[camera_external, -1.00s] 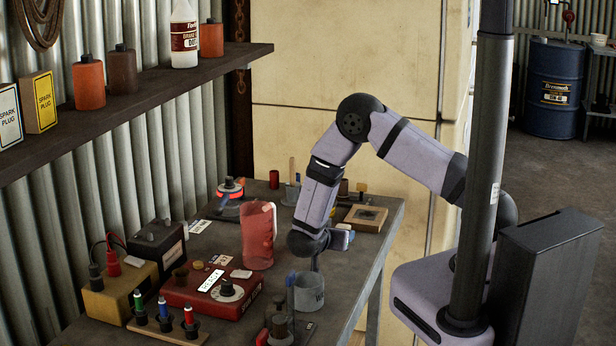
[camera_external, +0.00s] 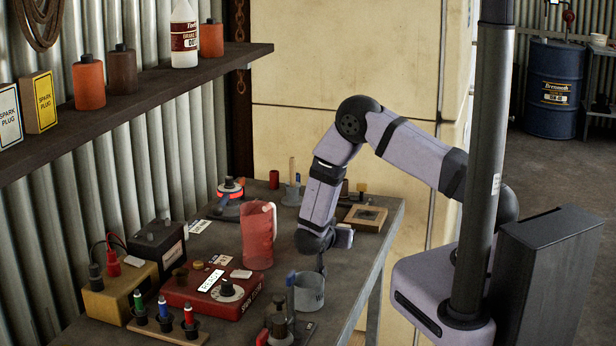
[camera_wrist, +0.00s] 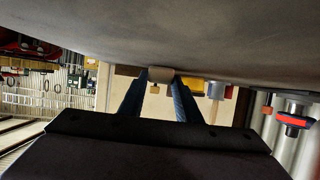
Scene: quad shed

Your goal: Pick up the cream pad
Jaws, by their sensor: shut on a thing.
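In the wrist view my gripper (camera_wrist: 160,80) has its two blue fingers closed on a small cream block, the cream pad (camera_wrist: 160,73), held at the fingertips. The grey bench top (camera_wrist: 215,40) lies very close beyond the tips; I cannot tell whether the pad touches it. In the external view my gripper (camera_external: 321,266) points down over the bench, just behind the grey cup (camera_external: 308,292) and right of the red translucent jug (camera_external: 257,237). The pad cannot be made out there.
A red box (camera_external: 212,290) with knobs stands left of the cup. A dark bottle-like item (camera_external: 279,328) stands in front of the cup. A wooden tray (camera_external: 366,218) lies at the back right. Bare bench lies right of my gripper.

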